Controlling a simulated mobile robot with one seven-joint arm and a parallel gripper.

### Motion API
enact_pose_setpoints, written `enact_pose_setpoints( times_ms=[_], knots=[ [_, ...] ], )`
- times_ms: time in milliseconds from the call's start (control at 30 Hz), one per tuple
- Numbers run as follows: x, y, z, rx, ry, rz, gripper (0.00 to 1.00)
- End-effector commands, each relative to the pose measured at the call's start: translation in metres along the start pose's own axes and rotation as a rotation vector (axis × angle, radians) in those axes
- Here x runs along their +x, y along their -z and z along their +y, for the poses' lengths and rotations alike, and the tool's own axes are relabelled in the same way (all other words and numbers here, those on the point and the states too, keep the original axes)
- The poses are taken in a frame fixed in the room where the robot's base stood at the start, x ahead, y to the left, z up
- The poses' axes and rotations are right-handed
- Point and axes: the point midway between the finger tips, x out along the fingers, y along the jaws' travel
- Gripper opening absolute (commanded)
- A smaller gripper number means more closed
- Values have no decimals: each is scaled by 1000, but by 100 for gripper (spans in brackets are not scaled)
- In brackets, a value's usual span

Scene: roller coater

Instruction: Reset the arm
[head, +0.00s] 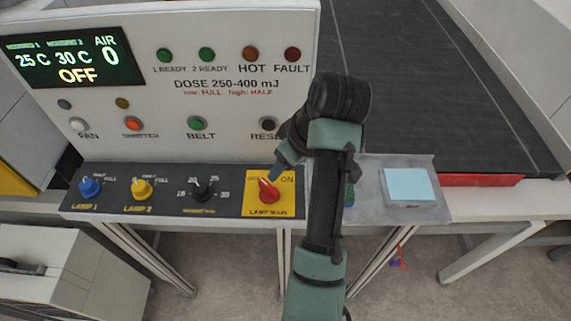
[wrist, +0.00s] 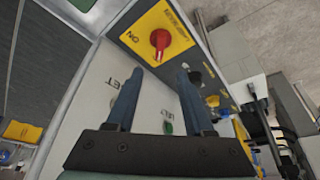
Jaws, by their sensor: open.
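My arm (head: 325,190) reaches up from the bottom of the head view and bends over at the control panel. My gripper (head: 277,172) is at the red lamp main knob (head: 268,192), mostly hidden behind the arm's wrist. In the wrist view my gripper (wrist: 160,75) is open, with its two blue fingers apart and nothing between them. The red knob (wrist: 160,40) on its yellow plate (wrist: 180,28) lies just beyond the fingertips, apart from them in the picture. I cannot tell the exact gap.
The upright panel has a display (head: 75,60) reading OFF, several buttons and lamps. Blue (head: 90,187), yellow (head: 142,188) and black (head: 204,190) knobs sit left of the red one. A blue pad (head: 408,185) lies on the grey shelf at right, before the dark conveyor belt (head: 440,90).

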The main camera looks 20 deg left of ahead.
Motion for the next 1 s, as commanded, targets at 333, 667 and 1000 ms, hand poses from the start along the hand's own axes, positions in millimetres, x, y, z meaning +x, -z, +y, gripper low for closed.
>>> enact_pose_setpoints(
  times_ms=[333,667,1000],
  knots=[
    [-1,0,0,0,0,0,52],
    [-18,19,24,54,-150,108,52],
    [-235,82,84,296,-855,889,52]
  ],
)
